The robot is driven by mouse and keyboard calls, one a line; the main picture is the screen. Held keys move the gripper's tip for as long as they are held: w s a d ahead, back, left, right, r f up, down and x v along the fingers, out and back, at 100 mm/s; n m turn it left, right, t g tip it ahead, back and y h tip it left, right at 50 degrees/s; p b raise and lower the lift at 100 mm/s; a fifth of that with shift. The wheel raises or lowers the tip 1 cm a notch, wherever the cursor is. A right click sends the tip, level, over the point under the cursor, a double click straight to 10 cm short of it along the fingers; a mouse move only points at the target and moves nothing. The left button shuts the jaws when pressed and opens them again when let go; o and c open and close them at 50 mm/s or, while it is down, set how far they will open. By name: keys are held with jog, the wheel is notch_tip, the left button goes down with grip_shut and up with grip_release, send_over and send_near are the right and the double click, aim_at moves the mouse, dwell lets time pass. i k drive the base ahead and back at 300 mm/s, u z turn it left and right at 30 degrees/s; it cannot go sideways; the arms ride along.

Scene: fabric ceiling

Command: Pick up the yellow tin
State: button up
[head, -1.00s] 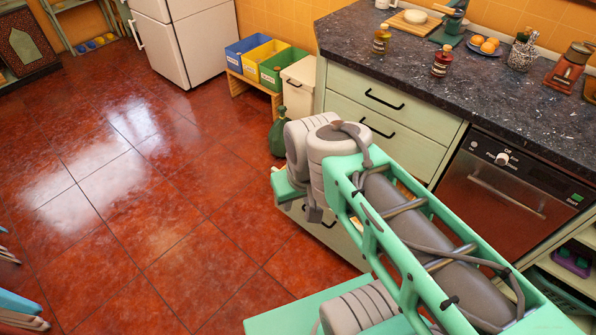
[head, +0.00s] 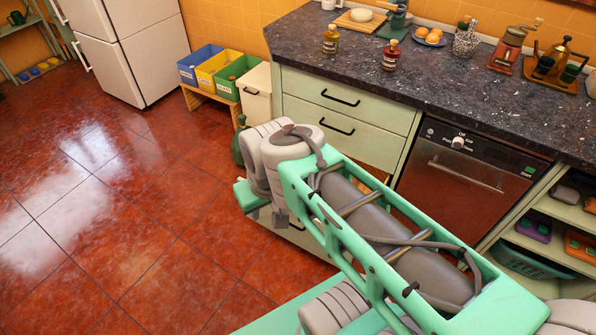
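I cannot make out a yellow tin in the head view. My arm, with its mint-green frame and grey joints, fills the lower right of the view and hides part of the drawers and floor. I cannot see the fingers of my gripper.
Below are drawers, a dishwasher (head: 455,175) and open shelves. A yellow bin (head: 220,68) stands among others. Red floor (head: 130,220) is clear at left.

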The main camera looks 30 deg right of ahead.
aim_at(330, 46)
jog(key=u, duration=0.55)
jog(key=k, duration=1.3)
jog(key=u, duration=0.6)
jog(key=i, duration=1.9)
jog(key=z, duration=0.5)
jog(key=i, duration=1.3)
jog(key=z, duration=1.7)
jog(key=i, duration=1.05)
jog(key=z, duration=1)
